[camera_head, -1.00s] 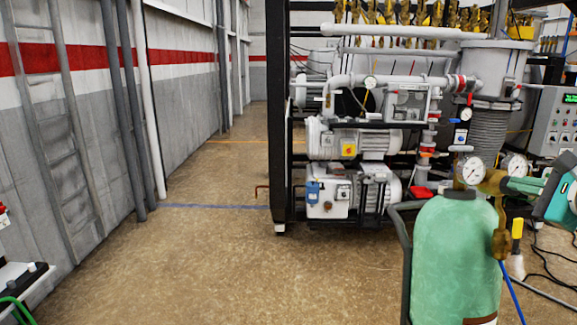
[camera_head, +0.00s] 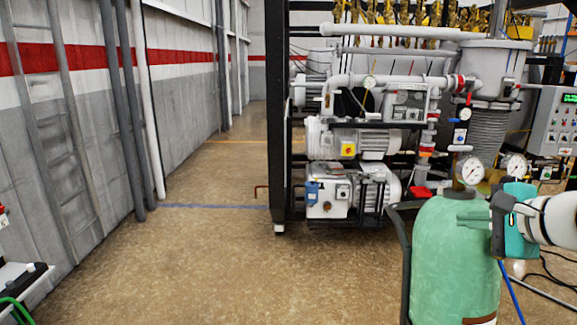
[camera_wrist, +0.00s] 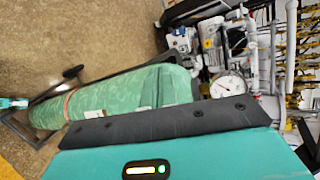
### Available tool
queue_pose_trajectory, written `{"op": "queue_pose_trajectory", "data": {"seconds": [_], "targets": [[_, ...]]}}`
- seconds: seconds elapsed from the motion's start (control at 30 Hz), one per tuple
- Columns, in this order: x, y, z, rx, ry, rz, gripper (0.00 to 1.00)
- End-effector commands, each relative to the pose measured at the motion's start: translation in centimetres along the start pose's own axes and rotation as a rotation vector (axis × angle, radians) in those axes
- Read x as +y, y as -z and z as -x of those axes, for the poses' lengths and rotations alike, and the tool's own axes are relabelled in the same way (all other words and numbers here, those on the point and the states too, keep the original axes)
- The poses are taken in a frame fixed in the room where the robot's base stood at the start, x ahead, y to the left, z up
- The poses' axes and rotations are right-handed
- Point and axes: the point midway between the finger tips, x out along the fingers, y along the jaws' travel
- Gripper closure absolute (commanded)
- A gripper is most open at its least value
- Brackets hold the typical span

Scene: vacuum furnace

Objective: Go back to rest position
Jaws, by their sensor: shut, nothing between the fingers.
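My gripper (camera_head: 499,222), teal with dark fingers, is at the right of the head view, in front of the upper right side of the green gas cylinder (camera_head: 450,265). It is shut and empty; I cannot tell whether it touches the cylinder. My white arm enters from the right edge. The pressure gauges (camera_head: 470,171) sit above the cylinder, and my gripper hides part of the regulator. In the wrist view, the cylinder (camera_wrist: 110,103) lies across the picture beyond my teal gripper body, with a gauge (camera_wrist: 228,83) to its right.
A black-framed pump rack (camera_head: 345,185) with pipes stands behind the cylinder. A control box (camera_head: 556,122) is at the far right. A blue hose (camera_head: 511,288) and dark cables lie at the lower right. The floor (camera_head: 215,260) left of the cylinder is clear, up to the grey wall.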

Motion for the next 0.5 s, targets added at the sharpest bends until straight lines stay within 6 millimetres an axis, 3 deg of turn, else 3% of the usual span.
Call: {"op": "queue_pose_trajectory", "data": {"seconds": [0.03,0.1,0.3,0.5], "targets": [[1.5,-2.4,-1.0,-0.024,-0.055,0.083,1.00],[3.9,-5.2,-2.1,-0.051,-0.137,0.212,1.00],[12.0,-12.5,-3.6,-0.135,-0.364,0.667,1.00],[19.8,-16.8,-3.2,-0.208,-0.542,1.193,1.00]]}}
